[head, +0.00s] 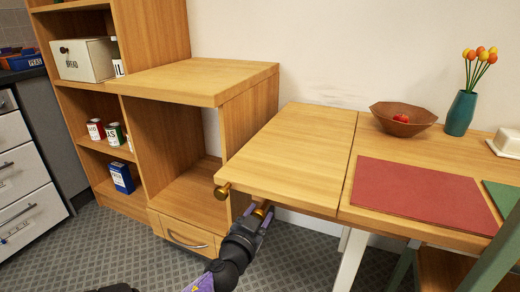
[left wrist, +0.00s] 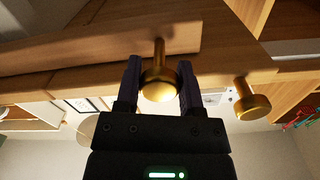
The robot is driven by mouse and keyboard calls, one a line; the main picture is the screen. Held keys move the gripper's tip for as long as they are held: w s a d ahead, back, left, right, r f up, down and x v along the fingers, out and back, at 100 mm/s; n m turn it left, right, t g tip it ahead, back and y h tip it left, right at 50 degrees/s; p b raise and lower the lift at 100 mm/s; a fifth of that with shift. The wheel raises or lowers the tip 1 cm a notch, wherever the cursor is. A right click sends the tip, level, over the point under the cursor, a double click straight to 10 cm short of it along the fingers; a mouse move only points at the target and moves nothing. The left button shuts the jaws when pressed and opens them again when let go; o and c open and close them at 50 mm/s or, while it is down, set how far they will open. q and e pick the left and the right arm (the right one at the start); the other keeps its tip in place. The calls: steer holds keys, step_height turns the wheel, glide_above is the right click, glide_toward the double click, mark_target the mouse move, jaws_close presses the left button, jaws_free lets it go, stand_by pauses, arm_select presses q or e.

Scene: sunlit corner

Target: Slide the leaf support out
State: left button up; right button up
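The wooden drop leaf (head: 295,145) of the table is level. Two brass knobs show at its edge: the left knob (head: 221,191) and a nearer knob (head: 260,209). My left gripper (head: 259,213) is at the nearer knob, below the leaf's edge. In the left wrist view the gripper (left wrist: 160,80) has one dark finger on each side of this knob (left wrist: 160,85), with no clear gap. The knob's stem runs into the wood. The other knob (left wrist: 254,106) is to the right, clear of the fingers. My right gripper is not in view.
A wooden shelf unit (head: 250,112) stands close left of the leaf, with a drawer (head: 186,238) low down. The tabletop holds a bowl (head: 403,118), a teal vase (head: 460,113) and a red mat (head: 420,195). A green chair (head: 490,262) is at lower right.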

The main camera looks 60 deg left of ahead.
arm_select(q)
steer(key=o, duration=0.4)
steer(key=v, duration=1)
steer(key=shift+p, duration=0.3)
steer(key=shift+d+f, duration=0.1)
